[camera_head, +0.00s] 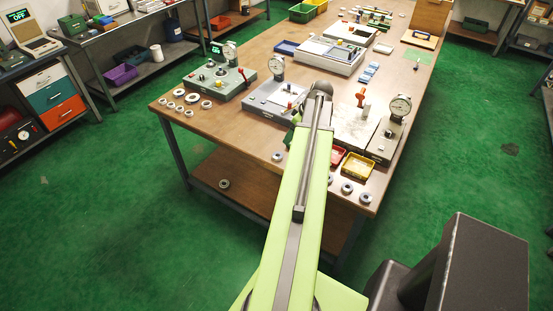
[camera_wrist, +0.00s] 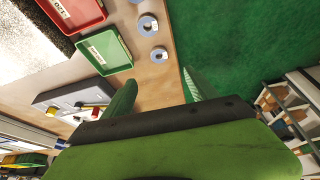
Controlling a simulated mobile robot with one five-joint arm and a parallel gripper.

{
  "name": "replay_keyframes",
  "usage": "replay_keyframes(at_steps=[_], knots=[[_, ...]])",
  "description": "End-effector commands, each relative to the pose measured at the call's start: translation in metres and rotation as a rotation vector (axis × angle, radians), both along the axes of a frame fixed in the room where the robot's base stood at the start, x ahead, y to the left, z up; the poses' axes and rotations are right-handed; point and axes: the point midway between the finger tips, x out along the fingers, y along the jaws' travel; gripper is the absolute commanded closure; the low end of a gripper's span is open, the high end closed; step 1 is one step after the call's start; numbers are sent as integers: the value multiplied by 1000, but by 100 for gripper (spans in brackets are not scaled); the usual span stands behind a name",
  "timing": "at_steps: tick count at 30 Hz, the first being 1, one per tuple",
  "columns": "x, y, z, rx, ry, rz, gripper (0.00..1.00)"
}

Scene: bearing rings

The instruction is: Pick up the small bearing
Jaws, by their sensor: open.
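Several bearing rings lie flat along the near edge of the wooden table; I cannot tell which is the task's small bearing. In the head view one bearing (camera_head: 278,156) lies just left of my arm, and others lie to its right, such as a dark-rimmed bearing (camera_head: 347,188). In the wrist view two blue-grey rings lie on the table, an upper ring (camera_wrist: 147,23) and a lower ring (camera_wrist: 158,53). My gripper (camera_wrist: 158,92) is open and empty, its two green fingers apart, with the lower ring just beyond them.
A red tray (camera_wrist: 75,10) and a green tray (camera_wrist: 106,50) lie left of the rings. A yellow tray (camera_head: 358,166) sits right of my arm. Gauge stands occupy the table (camera_head: 205,125) behind. Another ring (camera_head: 224,183) lies on the lower shelf. The green floor is beyond the table edge.

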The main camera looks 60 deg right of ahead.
Motion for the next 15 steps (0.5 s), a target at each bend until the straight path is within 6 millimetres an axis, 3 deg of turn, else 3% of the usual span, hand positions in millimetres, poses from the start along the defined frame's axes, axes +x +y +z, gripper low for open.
replay_keyframes(at_steps=[15], knots=[[39, -3, -103, 0, 1, 1, 33]])
